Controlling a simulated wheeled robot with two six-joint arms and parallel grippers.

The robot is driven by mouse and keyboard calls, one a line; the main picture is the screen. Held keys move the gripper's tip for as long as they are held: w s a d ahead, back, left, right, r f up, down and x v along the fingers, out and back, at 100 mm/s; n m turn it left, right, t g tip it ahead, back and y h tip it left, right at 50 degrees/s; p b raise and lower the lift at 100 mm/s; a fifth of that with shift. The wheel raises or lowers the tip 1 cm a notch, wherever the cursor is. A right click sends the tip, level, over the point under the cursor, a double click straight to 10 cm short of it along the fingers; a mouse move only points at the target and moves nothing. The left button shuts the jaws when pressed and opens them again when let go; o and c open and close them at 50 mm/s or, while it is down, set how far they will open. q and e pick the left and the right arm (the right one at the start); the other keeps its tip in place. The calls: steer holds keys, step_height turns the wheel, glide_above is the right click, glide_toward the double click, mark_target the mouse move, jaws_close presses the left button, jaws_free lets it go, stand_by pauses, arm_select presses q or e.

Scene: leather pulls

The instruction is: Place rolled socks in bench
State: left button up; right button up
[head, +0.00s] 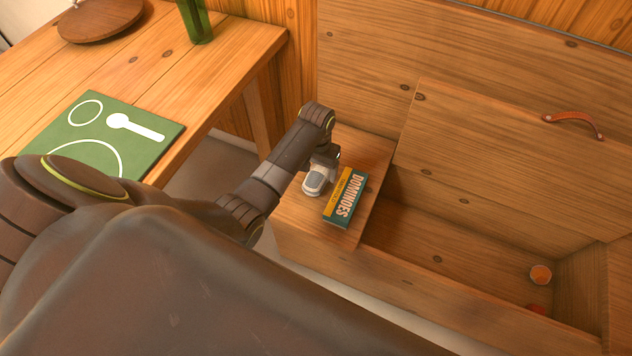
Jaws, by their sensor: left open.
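The wooden bench (430,292) stands at the right with its lid (500,150) raised, so its inside shows. My left gripper (318,176) is open above the bench's closed left top, beside a dominoes box. A small rounded grey and whitish thing (314,183) is right under it and looks like rolled socks; the gripper partly hides it, and I cannot tell whether they touch. Inside the bench, at the right end, are a small orange round thing (541,274) and a red thing (537,308) mostly hidden by the front wall. My right gripper is out of view.
The dominoes box (345,197) lies on the bench's left top, close to the gripper. The lid has a leather pull (573,123). A wooden table (150,60) at the left carries a green mat (75,140), a round board (100,18) and a green vessel (195,20). The bench's middle floor is clear.

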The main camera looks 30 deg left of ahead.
mark_target(315, 177)
arm_select(q)
steer(key=shift+s+a+f+b, duration=0.15)
steer(key=shift+f+b, duration=0.2)
steer(key=shift+f, duration=0.8)
steer(key=shift+s+f+b, duration=0.15)
steer(key=shift+f+b, duration=0.15)
steer(key=shift+f, duration=1.55)
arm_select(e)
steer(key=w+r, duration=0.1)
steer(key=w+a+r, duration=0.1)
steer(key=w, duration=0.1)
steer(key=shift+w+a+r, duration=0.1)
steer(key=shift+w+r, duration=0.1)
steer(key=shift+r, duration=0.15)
arm_select(q)
steer(key=c, duration=1.1)
steer(key=shift+c, duration=0.2)
